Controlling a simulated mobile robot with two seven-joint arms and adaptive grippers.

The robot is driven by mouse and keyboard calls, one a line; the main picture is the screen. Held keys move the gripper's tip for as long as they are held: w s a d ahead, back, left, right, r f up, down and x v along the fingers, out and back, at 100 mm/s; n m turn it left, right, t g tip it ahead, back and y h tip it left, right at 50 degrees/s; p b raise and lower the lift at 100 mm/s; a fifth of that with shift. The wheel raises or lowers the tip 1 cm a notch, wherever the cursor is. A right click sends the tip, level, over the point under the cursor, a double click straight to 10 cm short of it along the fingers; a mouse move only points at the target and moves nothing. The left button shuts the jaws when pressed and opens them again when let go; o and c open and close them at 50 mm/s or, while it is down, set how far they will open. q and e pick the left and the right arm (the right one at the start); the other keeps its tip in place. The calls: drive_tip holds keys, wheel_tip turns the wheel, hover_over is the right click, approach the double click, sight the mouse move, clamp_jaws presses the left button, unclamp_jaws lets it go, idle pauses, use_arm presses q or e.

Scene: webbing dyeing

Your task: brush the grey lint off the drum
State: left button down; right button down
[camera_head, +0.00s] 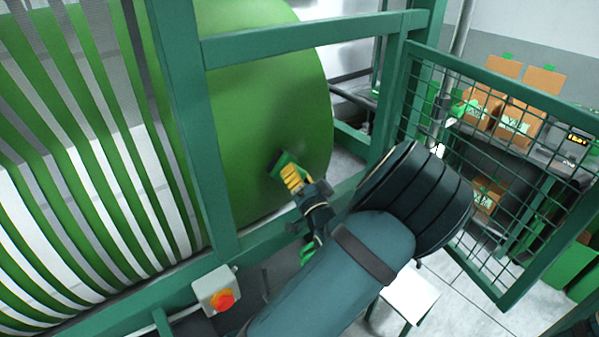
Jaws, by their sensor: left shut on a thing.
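The drum (262,95) is a large green cylinder whose flat end faces me behind the green frame. My left gripper (299,187) is in front of the drum's lower right part, shut on a brush (290,172) with yellow bands and a dark green head. The brush head points up and left and is at or very near the drum face; I cannot tell whether it touches. A dull, darker patch shows on the drum face above the brush, but I cannot tell whether it is grey lint or shading. My right gripper is not in view.
Green frame bars (185,110) cross in front of the drum. Green and white webbing strips (75,180) run at the left. A red stop button (222,300) sits on a box below. A mesh gate (480,190) stands open at right, with cardboard boxes (515,120) behind it.

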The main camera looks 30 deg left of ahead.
sight(279, 169)
use_arm(q)
drive_tip(key=shift+s+a, duration=0.4)
drive_tip(key=shift+s, duration=0.35)
drive_tip(key=shift+s+a, duration=0.35)
drive_tip(key=shift+s, duration=0.4)
drive_tip(key=w+d+r+p, duration=0.2)
drive_tip(key=w, duration=0.4)
drive_tip(key=shift+w+d, duration=0.15)
drive_tip(key=shift+w, duration=0.15)
drive_tip(key=w+d, duration=0.2)
drive_tip(key=w, duration=0.4)
drive_tip(key=shift+w+d+b, duration=0.15)
drive_tip(key=shift+d+b, duration=0.15)
drive_tip(key=shift+d, duration=0.1)
drive_tip(key=s+d, duration=0.2)
drive_tip(key=d, duration=0.3)
drive_tip(key=shift+s+d+p, duration=0.2)
drive_tip(key=shift+d+p, duration=0.1)
drive_tip(key=shift+p, duration=0.1)
idle(0.5)
drive_tip(key=d, duration=0.1)
drive_tip(key=s+d, duration=0.1)
drive_tip(key=shift+d, duration=0.4)
